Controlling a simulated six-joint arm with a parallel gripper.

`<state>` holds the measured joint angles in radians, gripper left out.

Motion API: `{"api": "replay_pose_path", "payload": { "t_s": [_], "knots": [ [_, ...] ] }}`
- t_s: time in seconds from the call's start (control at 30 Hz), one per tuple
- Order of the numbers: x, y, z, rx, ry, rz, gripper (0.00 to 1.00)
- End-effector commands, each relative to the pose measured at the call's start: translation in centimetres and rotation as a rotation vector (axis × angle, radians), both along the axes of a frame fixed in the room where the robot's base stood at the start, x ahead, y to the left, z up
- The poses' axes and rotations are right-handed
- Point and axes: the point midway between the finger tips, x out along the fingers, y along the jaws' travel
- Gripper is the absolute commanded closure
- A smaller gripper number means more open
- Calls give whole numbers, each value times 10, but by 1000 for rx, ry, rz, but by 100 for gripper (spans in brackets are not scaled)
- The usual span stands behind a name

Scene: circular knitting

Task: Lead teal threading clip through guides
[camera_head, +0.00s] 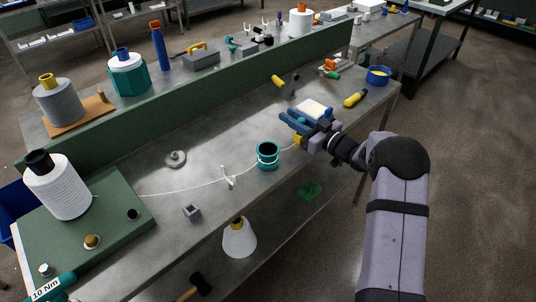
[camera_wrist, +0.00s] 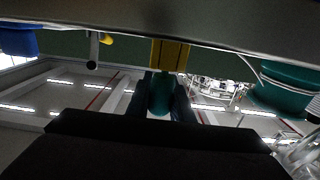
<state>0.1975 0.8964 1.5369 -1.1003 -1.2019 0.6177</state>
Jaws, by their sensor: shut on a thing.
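My gripper (camera_head: 290,122) has its blue fingers shut on the teal threading clip (camera_wrist: 160,95), above the right part of the bench. The clip shows between the fingers in the wrist view and is mostly hidden in the head view. A yellow block (camera_wrist: 170,54) shows just beyond the clip; it also shows below the fingers in the head view (camera_head: 298,139). Whether they touch is unclear. A white thread runs from the white yarn cone (camera_head: 57,186) past a white forked guide (camera_head: 228,180) and a teal cup-like cylinder (camera_head: 267,159) towards the yellow block.
The cone stands on a green board (camera_head: 120,245) at left. A grey lidded piece (camera_head: 175,158) and small grey block (camera_head: 192,212) lie on the bench. A white-topped box (camera_head: 315,108) and yellow-handled tool (camera_head: 355,98) are near my gripper. A long green wall (camera_head: 215,88) runs behind.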

Motion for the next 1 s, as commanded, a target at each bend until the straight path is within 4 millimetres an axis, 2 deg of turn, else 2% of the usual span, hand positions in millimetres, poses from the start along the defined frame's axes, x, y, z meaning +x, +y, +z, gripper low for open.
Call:
{"api": "replay_pose_path", "payload": {
  "t_s": [0.2,0.23,0.3,0.67,1.0],
  "knots": [
    [0,0,-2,-1,2,0,96],
    [0,0,-2,-1,2,0,73],
    [0,0,-2,-1,2,0,58],
    [-2,-2,-1,-1,2,-1,58],
    [-29,-30,-2,0,1,-4,58]
  ]
}}
